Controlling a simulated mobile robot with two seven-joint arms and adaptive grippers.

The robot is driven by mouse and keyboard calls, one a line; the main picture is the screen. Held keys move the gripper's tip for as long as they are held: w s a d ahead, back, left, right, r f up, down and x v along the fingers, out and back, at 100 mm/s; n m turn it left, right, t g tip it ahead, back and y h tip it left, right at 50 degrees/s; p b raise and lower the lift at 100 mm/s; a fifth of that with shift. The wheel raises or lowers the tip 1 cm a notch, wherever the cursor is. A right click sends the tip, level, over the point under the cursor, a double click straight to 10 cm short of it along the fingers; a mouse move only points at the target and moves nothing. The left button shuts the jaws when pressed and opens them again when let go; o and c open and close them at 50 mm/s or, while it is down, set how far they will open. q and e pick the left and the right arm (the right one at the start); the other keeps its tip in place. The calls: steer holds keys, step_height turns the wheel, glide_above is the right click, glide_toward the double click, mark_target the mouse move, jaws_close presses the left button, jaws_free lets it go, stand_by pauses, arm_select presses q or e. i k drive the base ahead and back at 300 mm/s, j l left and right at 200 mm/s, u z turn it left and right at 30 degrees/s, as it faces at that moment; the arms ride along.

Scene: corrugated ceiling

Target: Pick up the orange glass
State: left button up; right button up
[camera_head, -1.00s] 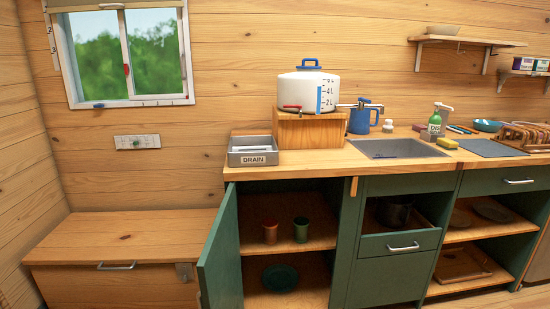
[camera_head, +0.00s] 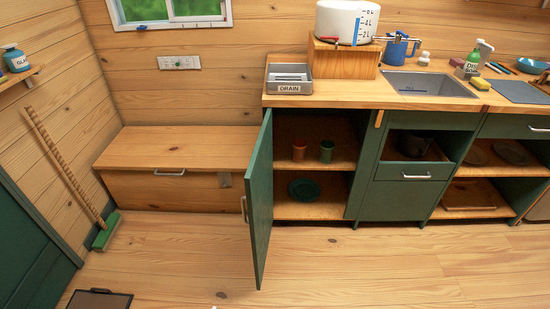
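The orange glass (camera_head: 299,150) stands upright on the upper shelf (camera_head: 315,164) of the open cabinet under the counter. A green glass (camera_head: 327,151) stands just to its right, with a small gap between them. The green cabinet door (camera_head: 260,195) is swung open toward me on the left of the opening.
A dark plate (camera_head: 302,189) lies on the cabinet's lower shelf. A wooden bench chest (camera_head: 180,165) stands left of the cabinet. A broom (camera_head: 75,180) leans at the left wall, and a dark tray-like object (camera_head: 99,299) lies at lower left. The middle floor (camera_head: 360,270) is clear.

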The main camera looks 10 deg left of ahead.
mark_target(299, 151)
steer(key=i+j+z, duration=0.15)
steer(key=j, duration=0.2)
steer(key=i+j+z, duration=0.1)
steer(key=j, duration=0.3)
steer(key=i+j+z, duration=0.15)
steer(key=j, duration=0.25)
steer(key=i+j+z, duration=0.1)
steer(key=j, duration=0.3)
steer(key=i+j+z, duration=0.15)
steer(key=j, duration=0.25)
steer(key=i+j+z, duration=0.15)
steer(key=j, duration=0.3)
steer(key=l, duration=0.35)
steer(key=k, duration=0.05)
